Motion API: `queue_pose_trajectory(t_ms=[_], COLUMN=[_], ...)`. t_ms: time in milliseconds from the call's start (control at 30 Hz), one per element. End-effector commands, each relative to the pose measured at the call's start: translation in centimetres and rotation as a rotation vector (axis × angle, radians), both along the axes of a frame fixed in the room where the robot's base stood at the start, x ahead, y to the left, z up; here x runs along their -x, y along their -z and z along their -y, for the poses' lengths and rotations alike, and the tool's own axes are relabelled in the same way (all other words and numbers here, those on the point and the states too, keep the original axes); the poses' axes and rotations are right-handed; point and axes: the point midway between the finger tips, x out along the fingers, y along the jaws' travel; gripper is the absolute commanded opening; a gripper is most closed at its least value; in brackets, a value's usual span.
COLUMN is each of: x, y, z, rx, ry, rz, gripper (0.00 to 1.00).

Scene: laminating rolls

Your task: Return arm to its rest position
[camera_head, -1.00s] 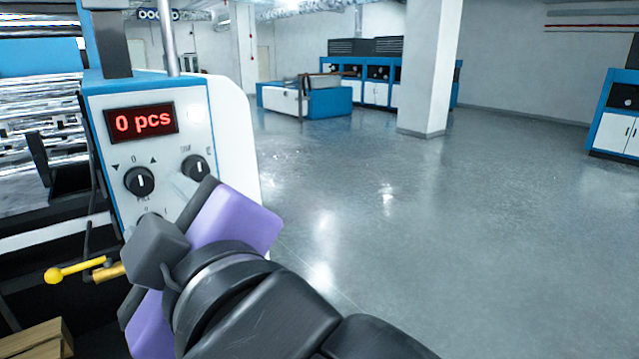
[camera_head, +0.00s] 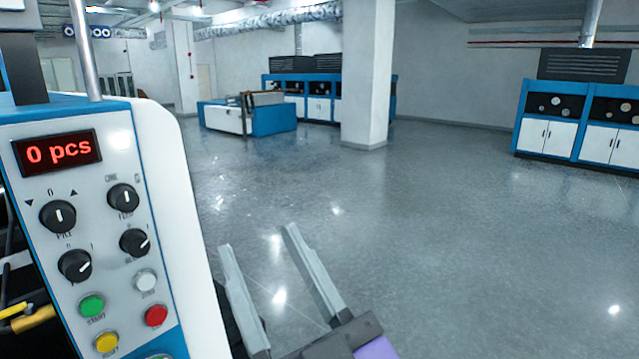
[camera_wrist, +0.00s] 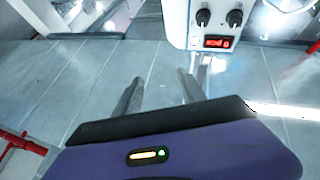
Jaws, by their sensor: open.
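My gripper (camera_head: 256,243) shows at the bottom of the head view, right of the control panel (camera_head: 60,235). Its two long grey fingers point up and stand apart, with nothing between them. In the wrist view my gripper (camera_wrist: 157,76) also shows parted, empty fingers over the floor, with its purple body below. Most of my arm is outside the head view.
The panel has a red "0 pcs" display, several black knobs and coloured buttons; it also shows in the wrist view (camera_wrist: 215,22). Floor (camera_head: 430,230) to the right is clear. A pillar (camera_head: 368,75), a blue-white machine (camera_head: 248,116) and cabinets (camera_head: 575,125) stand farther back.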

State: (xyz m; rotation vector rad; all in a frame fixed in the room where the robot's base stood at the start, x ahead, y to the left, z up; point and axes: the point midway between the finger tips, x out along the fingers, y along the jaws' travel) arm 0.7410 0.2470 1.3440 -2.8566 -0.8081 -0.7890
Motion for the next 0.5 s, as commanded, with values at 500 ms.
queue_pose_trajectory(t_ms=[500], x=[5.6], y=[16.7], z=[13.6], rx=[-0.121], ry=[0.282], rz=[-0.243], gripper=[0.48])
